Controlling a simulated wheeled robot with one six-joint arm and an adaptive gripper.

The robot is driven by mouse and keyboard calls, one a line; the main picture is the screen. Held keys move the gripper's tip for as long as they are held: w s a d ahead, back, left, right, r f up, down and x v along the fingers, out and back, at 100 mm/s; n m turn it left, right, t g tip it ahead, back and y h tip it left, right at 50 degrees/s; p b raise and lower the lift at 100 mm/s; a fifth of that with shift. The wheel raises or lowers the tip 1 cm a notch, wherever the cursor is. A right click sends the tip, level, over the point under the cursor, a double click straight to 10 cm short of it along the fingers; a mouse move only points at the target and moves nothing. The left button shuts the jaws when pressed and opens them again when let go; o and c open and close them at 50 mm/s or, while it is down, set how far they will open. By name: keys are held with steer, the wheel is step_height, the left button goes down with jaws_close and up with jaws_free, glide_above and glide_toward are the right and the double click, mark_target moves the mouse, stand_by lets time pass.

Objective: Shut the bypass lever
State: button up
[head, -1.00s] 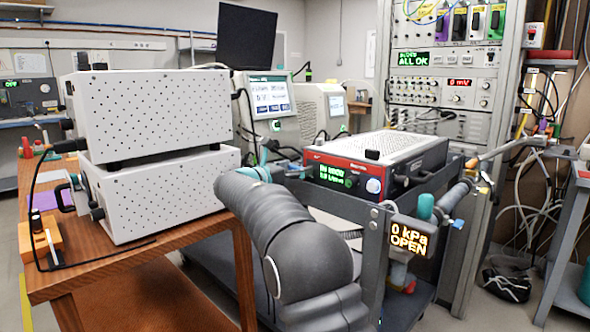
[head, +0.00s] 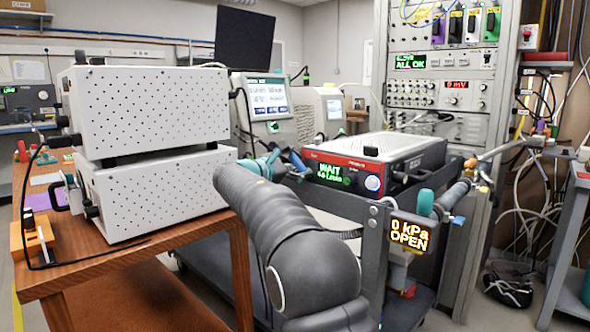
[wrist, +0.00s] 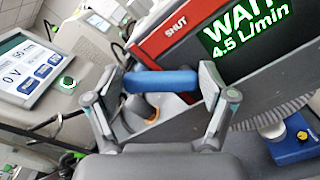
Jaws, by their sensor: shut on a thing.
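The blue lever handle (wrist: 160,81) lies between both fingers of my gripper (wrist: 161,86) in the wrist view, and they are shut on it. The word SHUT is printed on the red front of the instrument (wrist: 190,25) just above and right of the handle. In the head view my gripper (head: 268,166) is beside the left end of the red instrument (head: 350,165), with a bit of the blue handle (head: 297,160) showing. The instrument's green display reads WAIT and, in the wrist view, 4.5 L/min. The lever's pivot is mostly hidden.
A cart sign (head: 409,235) reads 0 kPa OPEN. A teal-topped handle (head: 425,202) stands at the cart's right. Two white perforated boxes (head: 150,110) are stacked on the wooden table at left. A screen unit (head: 265,100) stands behind my gripper.

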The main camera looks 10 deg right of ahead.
steer(key=shift+s+d+m, duration=0.1)
steer(key=shift+m, duration=0.4)
steer(key=o, duration=1)
